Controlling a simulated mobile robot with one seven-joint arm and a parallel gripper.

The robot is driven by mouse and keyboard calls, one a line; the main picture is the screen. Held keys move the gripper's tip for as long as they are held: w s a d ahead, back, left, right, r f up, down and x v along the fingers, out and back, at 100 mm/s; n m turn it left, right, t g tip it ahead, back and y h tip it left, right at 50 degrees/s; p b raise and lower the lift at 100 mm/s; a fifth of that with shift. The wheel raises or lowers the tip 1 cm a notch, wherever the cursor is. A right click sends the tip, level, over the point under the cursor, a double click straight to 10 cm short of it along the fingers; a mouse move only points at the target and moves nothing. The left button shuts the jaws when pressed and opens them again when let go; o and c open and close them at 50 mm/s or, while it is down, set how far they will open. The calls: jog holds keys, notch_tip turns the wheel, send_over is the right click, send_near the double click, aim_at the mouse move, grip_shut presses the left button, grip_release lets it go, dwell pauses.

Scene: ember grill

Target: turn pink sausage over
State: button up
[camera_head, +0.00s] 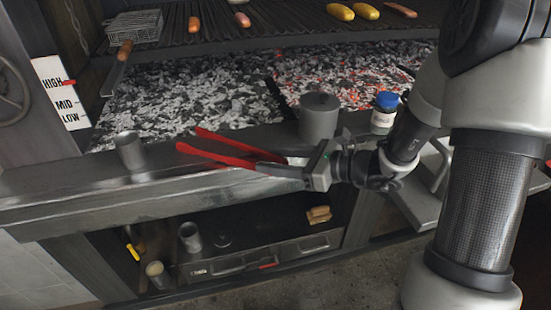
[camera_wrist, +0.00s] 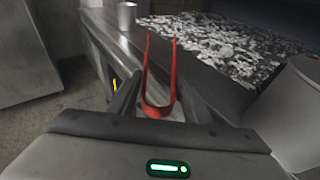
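A pink sausage (camera_head: 242,19) lies on the grill grate (camera_head: 290,30) at the back, left of centre in the head view. My gripper (camera_head: 272,165) is far in front of it, near the front ledge. It is shut on red tongs (camera_head: 215,153), whose two arms point left and are spread apart. The tongs (camera_wrist: 160,105) also show between the dark fingers of my gripper (camera_wrist: 160,100) in the wrist view. They look held above the ledge, away from the sausage. The sausage is not in the wrist view.
Other sausages (camera_head: 193,24) and yellow items (camera_head: 340,12) lie on the grate. A metal cup (camera_head: 130,151), a grey cylinder (camera_head: 318,117) and a blue-lidded jar (camera_head: 385,112) stand on the front ledge (camera_head: 70,183). Coals (camera_head: 190,95) lie below the grate. A wire basket (camera_head: 135,27) sits back left.

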jog(key=shift+c, duration=0.6)
jog(key=o, duration=0.7)
jog(key=shift+o, duration=0.2)
jog(key=p+v, duration=0.3)
jog(key=v, duration=1.4)
jog(key=shift+p, duration=0.3)
